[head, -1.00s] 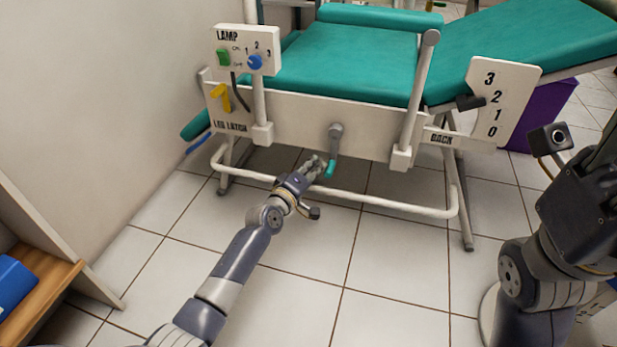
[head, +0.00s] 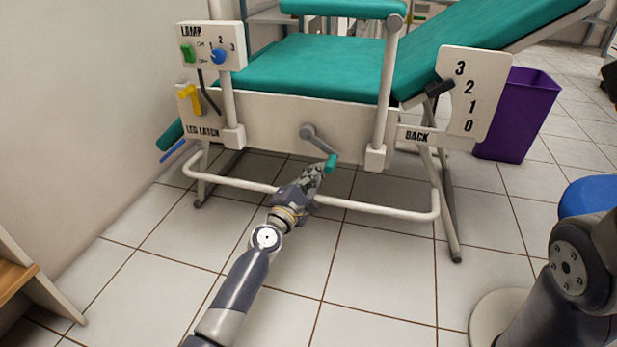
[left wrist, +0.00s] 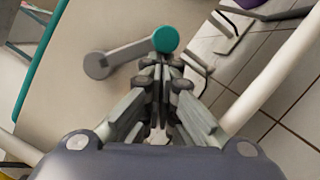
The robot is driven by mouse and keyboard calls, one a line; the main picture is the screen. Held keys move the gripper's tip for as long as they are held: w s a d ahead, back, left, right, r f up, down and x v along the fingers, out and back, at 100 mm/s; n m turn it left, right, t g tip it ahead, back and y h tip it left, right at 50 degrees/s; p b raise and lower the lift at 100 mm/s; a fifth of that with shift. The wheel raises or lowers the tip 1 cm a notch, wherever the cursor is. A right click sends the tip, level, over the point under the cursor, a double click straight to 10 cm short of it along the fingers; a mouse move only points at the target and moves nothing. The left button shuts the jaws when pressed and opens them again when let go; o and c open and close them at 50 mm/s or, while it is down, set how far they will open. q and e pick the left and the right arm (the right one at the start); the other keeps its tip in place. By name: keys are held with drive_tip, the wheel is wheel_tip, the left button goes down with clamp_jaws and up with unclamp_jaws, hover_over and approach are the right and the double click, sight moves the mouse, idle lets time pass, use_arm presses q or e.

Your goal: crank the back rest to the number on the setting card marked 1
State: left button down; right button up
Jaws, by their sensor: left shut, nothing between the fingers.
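The grey crank (head: 318,141) sits on the chair's side panel, its arm slanting down and right to a teal handle (head: 331,164). My left gripper (head: 318,170) is shut with its fingertips at the handle; whether they touch is unclear. In the left wrist view the handle's round end (left wrist: 165,39) shows just beyond the closed fingers (left wrist: 161,68). The white BACK scale (head: 485,95) reads 3, 2, 1, 0 downward. Its dark pointer (head: 438,88) is about level with 2. The teal back rest (head: 470,45) slopes up to the right. No setting card is visible. My right gripper is out of view.
A LAMP box (head: 211,46) with a green switch and blue knob stands left, above a yellow LEG LATCH lever (head: 189,96). A white tube rail (head: 375,208) runs below the crank. A purple bin (head: 518,115) stands right. The front floor is partly clear.

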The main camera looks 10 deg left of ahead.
sight(328, 165)
use_arm(q)
drive_tip(key=shift+d+r+n, duration=0.3)
drive_tip(key=shift+d+n, duration=0.1)
drive_tip(key=shift+d+r+p, duration=0.7)
drive_tip(key=shift+d+r, duration=0.3)
drive_tip(key=shift+d+r+n, duration=0.35)
drive_tip(key=shift+r+n, duration=0.05)
drive_tip(key=shift+n, duration=0.3)
drive_tip(key=shift+a+t, duration=0.2)
drive_tip(key=shift+t, duration=0.1)
